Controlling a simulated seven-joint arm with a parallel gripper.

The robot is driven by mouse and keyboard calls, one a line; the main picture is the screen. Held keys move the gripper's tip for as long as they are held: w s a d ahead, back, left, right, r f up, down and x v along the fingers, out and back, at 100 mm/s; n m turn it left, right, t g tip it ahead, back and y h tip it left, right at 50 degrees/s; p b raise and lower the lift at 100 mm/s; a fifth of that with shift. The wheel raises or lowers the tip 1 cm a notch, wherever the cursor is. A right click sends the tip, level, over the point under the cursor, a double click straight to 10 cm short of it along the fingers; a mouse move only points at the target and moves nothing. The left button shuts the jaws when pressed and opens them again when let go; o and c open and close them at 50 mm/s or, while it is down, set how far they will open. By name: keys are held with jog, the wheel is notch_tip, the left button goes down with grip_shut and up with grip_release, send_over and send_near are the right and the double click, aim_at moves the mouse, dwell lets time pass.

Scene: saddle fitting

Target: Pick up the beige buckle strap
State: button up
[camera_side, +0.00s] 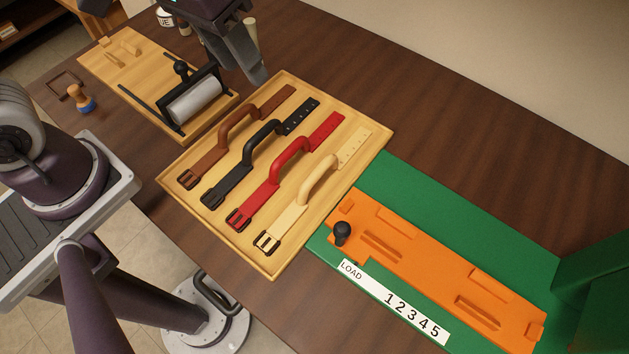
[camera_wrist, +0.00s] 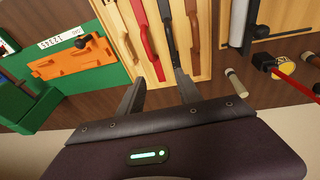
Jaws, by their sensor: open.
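The beige buckle strap (camera_side: 315,188) lies in a shallow wooden tray (camera_side: 206,219), the nearest of the straps in the side view. It has a raised arched handle, a dark buckle at its lower-left end and a holed tip at its upper right. In the wrist view the beige strap (camera_wrist: 127,45) lies left of the red one. My gripper (camera_side: 260,80) is open and empty, above the table by the tray's far edge. In the wrist view its fingers (camera_wrist: 159,80) are apart, pointing toward the ends of the red and black straps.
Red (camera_side: 288,163), black (camera_side: 247,160) and brown (camera_side: 235,131) straps lie beside the beige one. An orange fixture (camera_side: 440,270) with a black knob sits on a green base to the right. A wooden board with a roller (camera_side: 194,104) stands left. Bare table lies behind the tray.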

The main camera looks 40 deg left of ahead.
aim_at(317, 170)
jog(key=d+f+g, duration=0.1)
jog(key=d+f, duration=0.2)
jog(key=f, duration=0.3)
jog(key=w+d+f, duration=0.1)
jog(key=d+f, duration=0.3)
jog(key=f, duration=0.2)
jog(key=w+d+f+g, duration=0.1)
jog(key=d+f, duration=0.3)
jog(key=f, duration=0.3)
jog(key=shift+d+g+h, duration=0.25)
jog(key=shift+g+h, duration=0.05)
jog(key=shift+h, duration=0.1)
grip_shut()
